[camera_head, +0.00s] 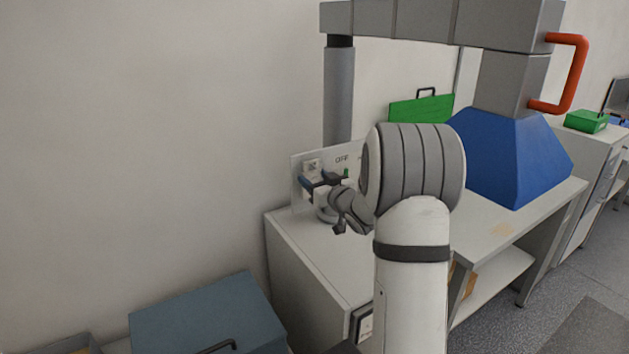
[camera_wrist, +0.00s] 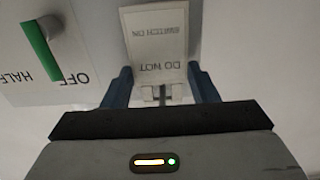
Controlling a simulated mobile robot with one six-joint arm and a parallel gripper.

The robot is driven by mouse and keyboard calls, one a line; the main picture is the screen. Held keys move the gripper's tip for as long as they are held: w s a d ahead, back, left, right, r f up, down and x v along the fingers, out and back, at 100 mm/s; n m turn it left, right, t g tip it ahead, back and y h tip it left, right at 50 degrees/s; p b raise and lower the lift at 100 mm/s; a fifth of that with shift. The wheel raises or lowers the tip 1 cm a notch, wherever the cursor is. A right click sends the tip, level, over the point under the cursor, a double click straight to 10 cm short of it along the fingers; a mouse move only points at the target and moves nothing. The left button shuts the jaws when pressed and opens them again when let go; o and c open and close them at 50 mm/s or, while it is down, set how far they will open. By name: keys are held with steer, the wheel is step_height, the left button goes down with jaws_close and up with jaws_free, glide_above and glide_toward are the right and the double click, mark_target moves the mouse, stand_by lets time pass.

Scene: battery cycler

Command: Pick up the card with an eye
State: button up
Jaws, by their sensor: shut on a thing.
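The card (camera_wrist: 156,45) is white and reads "DO NOT SWITCH ON", upside down in the wrist view. A pale end piece (camera_wrist: 160,94) with a dark part in its middle is at its near end; I cannot make out an eye clearly. My gripper (camera_wrist: 161,82) is shut on the card, with one blue finger at each side of its near end. In the head view, my gripper (camera_head: 321,181) is in front of the left part of a white panel, and the card (camera_head: 311,165) shows small there. I cannot tell whether the card touches the panel.
The white panel (camera_wrist: 22,78) has a green lever (camera_wrist: 41,50) and the words "OFF" and "HALF". It stands on a pale cabinet (camera_head: 290,232) by the wall. A blue hood (camera_head: 515,160) is at right. A blue-grey box (camera_head: 205,315) is at lower left.

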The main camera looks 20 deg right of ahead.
steer(key=shift+r+b, duration=0.15)
steer(key=shift+b, duration=0.2)
steer(key=s+d+b, duration=0.3)
steer(key=s, duration=1.4)
steer(key=shift+s+d+r, duration=0.15)
steer(key=shift+s+d, duration=0.05)
steer(key=shift+s, duration=0.2)
